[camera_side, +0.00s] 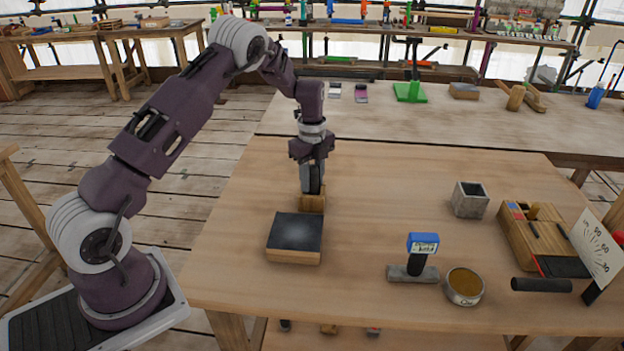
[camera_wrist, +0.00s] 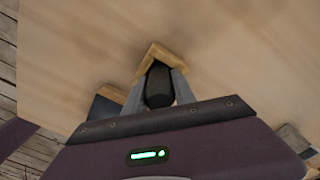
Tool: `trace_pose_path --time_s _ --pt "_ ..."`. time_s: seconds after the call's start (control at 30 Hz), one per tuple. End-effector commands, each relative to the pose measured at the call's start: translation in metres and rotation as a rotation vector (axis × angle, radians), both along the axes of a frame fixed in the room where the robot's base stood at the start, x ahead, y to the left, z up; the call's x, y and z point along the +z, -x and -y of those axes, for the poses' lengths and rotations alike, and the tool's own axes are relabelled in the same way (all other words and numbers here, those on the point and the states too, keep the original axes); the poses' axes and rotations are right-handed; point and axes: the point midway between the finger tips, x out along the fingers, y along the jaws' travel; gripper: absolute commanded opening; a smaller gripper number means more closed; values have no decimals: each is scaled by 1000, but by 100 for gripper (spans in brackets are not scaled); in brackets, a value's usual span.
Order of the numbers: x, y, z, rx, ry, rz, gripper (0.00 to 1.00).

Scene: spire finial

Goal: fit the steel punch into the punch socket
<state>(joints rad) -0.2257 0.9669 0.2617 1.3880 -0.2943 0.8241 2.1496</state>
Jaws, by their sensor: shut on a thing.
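My gripper (camera_side: 313,187) points straight down at the left-middle of the bench. In the wrist view its two fingers (camera_wrist: 157,92) are shut on a dark, rounded piece, which I take to be the steel punch (camera_wrist: 158,82). A small wooden block (camera_side: 312,203) is directly below the fingers, and its pale edge shows around the far side of the punch in the wrist view (camera_wrist: 152,55). The punch's lower end is hidden, so I cannot tell whether it sits in the block. A grey square block with an open top (camera_side: 470,200), possibly the punch socket, stands to the right.
A black-topped wooden block (camera_side: 295,235) lies just in front of my gripper. Bench between gripper and grey block is clear.

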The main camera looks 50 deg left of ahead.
Motion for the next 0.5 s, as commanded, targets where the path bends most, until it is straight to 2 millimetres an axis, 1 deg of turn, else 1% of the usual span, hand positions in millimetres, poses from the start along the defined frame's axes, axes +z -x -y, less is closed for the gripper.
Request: trace_pose_path --time_s 0.03,0.07,0.1,0.17,0.43,0.5 --pt "-1 0 0 0 0 1 0" --pt "-2 0 0 0 0 0 33" --pt "-2 0 0 0 0 0 41" --pt "-2 0 0 0 0 0 53" --pt "-1 0 0 0 0 0 53" --pt "2 0 0 0 0 0 53"
